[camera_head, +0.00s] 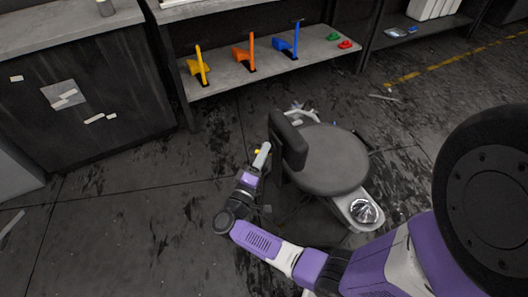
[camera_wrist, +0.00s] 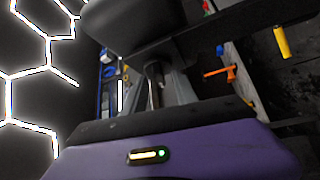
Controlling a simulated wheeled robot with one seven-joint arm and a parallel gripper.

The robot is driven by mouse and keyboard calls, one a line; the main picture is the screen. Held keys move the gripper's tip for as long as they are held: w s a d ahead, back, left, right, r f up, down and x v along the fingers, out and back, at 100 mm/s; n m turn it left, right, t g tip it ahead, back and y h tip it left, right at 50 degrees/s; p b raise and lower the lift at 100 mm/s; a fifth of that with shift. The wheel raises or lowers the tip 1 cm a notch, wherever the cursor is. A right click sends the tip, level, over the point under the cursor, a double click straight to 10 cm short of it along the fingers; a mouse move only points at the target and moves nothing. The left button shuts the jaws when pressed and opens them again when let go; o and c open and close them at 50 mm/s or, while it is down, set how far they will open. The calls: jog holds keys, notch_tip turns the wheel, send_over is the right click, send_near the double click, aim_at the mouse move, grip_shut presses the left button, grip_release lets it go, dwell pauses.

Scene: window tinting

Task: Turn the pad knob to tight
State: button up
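A wheeled stool with a round grey seat (camera_head: 333,160) and a dark upright back pad (camera_head: 288,140) stands in the middle of the head view. My gripper (camera_head: 262,154) is at the left side of the pad, close to it. A small yellow spot (camera_head: 257,151) shows at the fingertips; I cannot tell whether it is the pad knob. In the wrist view the dark pad (camera_wrist: 132,24) fills the top, and the grey fingers (camera_wrist: 155,85) point towards it around a dark narrow part (camera_wrist: 153,72). The knob is not clearly seen, and contact is unclear.
A low shelf (camera_head: 270,70) behind the stool holds yellow (camera_head: 203,66), orange (camera_head: 250,55) and blue (camera_head: 295,42) tools. Red clips (camera_head: 345,44) lie at its right. A dark cabinet (camera_head: 85,100) stands at the left. The floor at the front left (camera_head: 110,235) is clear.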

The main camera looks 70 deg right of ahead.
jog(key=shift+d, duration=0.2)
grip_shut()
